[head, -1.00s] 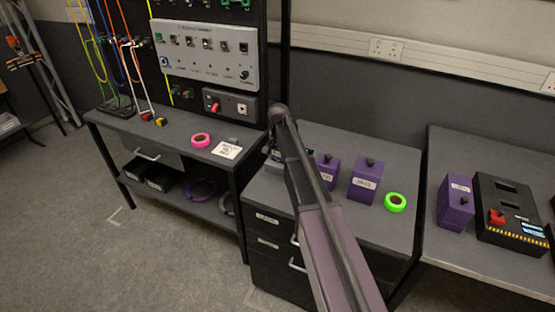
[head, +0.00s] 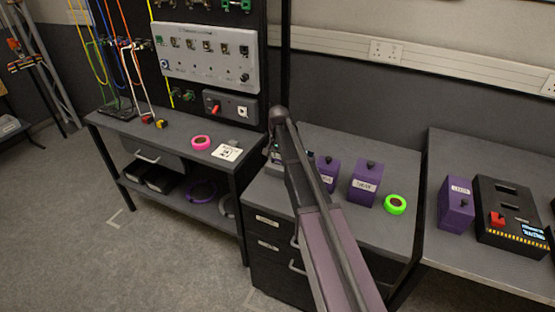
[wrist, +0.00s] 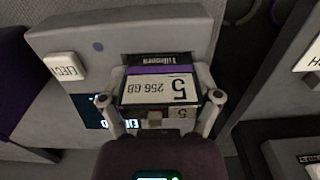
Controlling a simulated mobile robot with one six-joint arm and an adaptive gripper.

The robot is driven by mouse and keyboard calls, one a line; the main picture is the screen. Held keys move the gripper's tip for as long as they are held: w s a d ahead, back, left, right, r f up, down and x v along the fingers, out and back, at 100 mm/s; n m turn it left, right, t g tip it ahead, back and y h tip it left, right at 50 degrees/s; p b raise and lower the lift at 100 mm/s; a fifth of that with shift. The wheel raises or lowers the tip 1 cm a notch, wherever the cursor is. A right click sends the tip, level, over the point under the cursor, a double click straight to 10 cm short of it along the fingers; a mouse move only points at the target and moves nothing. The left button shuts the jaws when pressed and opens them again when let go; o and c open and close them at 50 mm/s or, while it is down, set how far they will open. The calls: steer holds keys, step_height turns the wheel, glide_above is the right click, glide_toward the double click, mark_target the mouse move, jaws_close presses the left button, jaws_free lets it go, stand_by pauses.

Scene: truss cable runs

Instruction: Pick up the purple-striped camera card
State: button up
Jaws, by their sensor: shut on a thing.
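The purple-striped camera card (wrist: 160,88) is black with a white label reading "5" and "256 GB", upside down in the wrist view. A purple stripe crosses it above the label. My gripper (wrist: 160,98) is shut on the card, one finger at each side edge. The card's far end is at the dark slot of a grey device (wrist: 60,115) with an "EJECT" button (wrist: 64,66); I cannot tell whether any of it is still inside. In the head view my arm hides the gripper and card, and the device (head: 274,157) shows only partly.
Purple boxes (head: 365,183) and a green tape roll (head: 395,204) stand on the drawer cabinet's top. A black unit with a red switch (head: 510,215) is on the right table. Pink tape (head: 200,142) lies on the left bench.

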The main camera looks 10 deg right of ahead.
step_height(320, 180, up, 10)
steer(key=p, duration=1)
steer(key=shift+f, duration=0.1)
steer(key=shift+c, duration=0.2)
steer(key=shift+s, duration=0.15)
stand_by(0.8)
